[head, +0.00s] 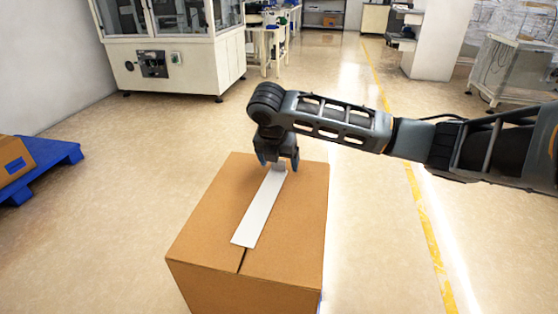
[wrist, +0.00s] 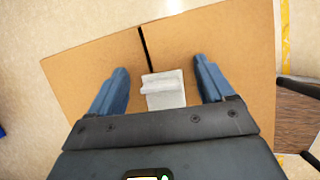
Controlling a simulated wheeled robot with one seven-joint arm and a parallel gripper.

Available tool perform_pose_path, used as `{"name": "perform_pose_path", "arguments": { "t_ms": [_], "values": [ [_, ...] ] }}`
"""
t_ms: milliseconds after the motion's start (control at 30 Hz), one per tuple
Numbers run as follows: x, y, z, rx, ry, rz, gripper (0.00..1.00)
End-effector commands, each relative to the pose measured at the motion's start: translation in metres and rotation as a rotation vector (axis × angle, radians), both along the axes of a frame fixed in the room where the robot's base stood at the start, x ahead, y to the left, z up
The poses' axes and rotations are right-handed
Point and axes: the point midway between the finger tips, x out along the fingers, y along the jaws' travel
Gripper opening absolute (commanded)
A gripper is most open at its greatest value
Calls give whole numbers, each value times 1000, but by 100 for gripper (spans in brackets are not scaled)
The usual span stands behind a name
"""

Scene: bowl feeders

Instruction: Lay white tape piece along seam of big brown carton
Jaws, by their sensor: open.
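My gripper (head: 278,165) is over the far end of the tape, fingers pointing down. In the wrist view my gripper (wrist: 160,90) has its blue fingers apart, one on each side of the tape's end (wrist: 164,90), with nothing between them touching. The seam (wrist: 145,48) runs on from that end. The rest of the tape is hidden under my gripper's body.
A blue pallet (head: 42,165) with another brown box (head: 15,160) is at the left. A white machine cabinet (head: 165,65) stands at the back left, and a grey cart (head: 510,68) at the back right.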

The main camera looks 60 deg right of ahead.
Motion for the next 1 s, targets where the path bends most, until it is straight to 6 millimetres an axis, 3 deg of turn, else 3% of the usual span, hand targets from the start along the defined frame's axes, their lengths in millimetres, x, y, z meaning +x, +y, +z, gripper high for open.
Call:
{"name": "perform_pose_path", "arguments": {
  "t_ms": [267,700,1000],
  "values": [
    [0,1,3,-1,-1,1,81],
    [-6,24,62,-1,-2,2,81],
    [-8,29,72,0,0,0,81]
  ]
}}
